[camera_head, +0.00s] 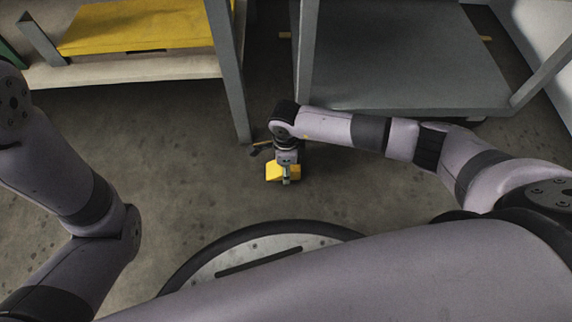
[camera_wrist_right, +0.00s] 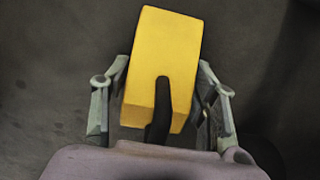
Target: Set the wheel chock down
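The wheel chock is a yellow block (camera_head: 274,173) low at the floor, below my right wrist. In the right wrist view the chock (camera_wrist_right: 165,50) lies between my fingers, turned slightly, with a black handle-like piece (camera_wrist_right: 160,108) running towards my palm. My right gripper (camera_head: 286,181) points down at it. In the wrist view the right gripper's fingers (camera_wrist_right: 163,66) stand wide, one on each side of the block, with narrow gaps showing. Whether the chock rests fully on the floor is hard to tell. My left gripper is outside the views.
A grey cart or low platform (camera_head: 410,60) stands at the upper right. A shelf (camera_head: 130,70) with a yellow panel (camera_head: 140,25) is at the upper left, its grey post near my right wrist. A small dark object lies beside the wrist. Bare floor (camera_head: 190,165) extends to the left.

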